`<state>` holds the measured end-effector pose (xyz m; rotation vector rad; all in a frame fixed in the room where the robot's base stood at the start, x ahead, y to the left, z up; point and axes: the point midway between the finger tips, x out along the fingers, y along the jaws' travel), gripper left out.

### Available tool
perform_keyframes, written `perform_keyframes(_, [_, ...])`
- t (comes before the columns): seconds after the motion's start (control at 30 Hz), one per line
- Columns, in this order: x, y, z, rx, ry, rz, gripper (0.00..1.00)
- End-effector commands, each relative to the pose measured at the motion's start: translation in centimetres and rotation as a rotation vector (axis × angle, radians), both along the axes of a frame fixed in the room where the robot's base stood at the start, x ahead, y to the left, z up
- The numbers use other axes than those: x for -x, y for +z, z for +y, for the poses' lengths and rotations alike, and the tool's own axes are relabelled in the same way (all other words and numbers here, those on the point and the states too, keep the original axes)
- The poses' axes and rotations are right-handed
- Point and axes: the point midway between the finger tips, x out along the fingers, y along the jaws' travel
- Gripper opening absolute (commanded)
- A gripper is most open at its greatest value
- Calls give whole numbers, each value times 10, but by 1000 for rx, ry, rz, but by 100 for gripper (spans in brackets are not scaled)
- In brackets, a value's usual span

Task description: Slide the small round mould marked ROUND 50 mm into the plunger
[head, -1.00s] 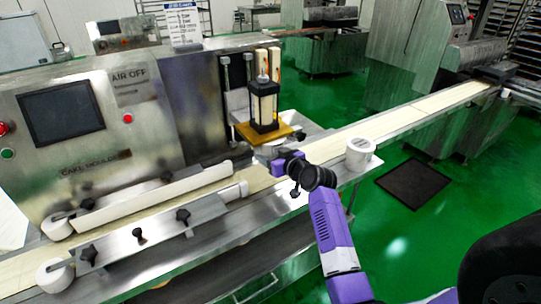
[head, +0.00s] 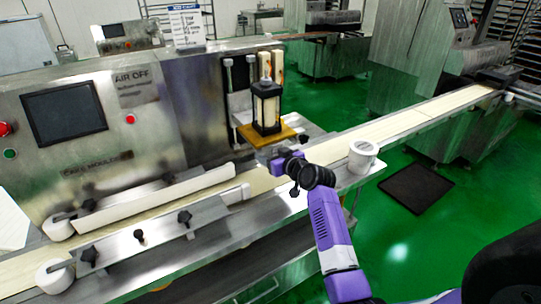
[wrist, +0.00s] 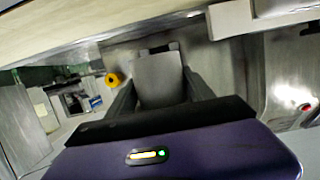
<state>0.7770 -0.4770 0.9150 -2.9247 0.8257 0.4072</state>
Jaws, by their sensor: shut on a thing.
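The plunger (head: 266,103) is a black-framed upright unit with a pale block inside, standing over an orange plate (head: 282,134) on the machine's front. My gripper (head: 268,153) is just below and in front of that plate, close under its front edge. In the wrist view my gripper (wrist: 160,88) has its two dark fingers on either side of a plain grey piece (wrist: 160,78), which it grips. This is probably the mould; no ROUND 50 mm marking can be read. The head view mostly hides the held piece behind the gripper and plate.
A white cylinder (head: 363,156) with a grey mark stands on the bench right of my gripper. A pale conveyor belt (head: 415,118) runs past below the plunger. White guide bars (head: 155,198) lie to the left. The machine's steel body (head: 85,125) stands behind.

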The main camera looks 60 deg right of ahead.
Motion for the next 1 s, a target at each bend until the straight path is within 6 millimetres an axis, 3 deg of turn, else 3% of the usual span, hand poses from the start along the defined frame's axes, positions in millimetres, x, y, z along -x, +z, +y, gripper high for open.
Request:
perform_keyframes(0.87, [-14, 1, -9, 2, 0, -3, 0])
perform_keyframes(0.9, [-14, 1, -9, 2, 0, -3, 65])
perform_keyframes(1.0, [-14, 1, -9, 2, 0, -3, 84])
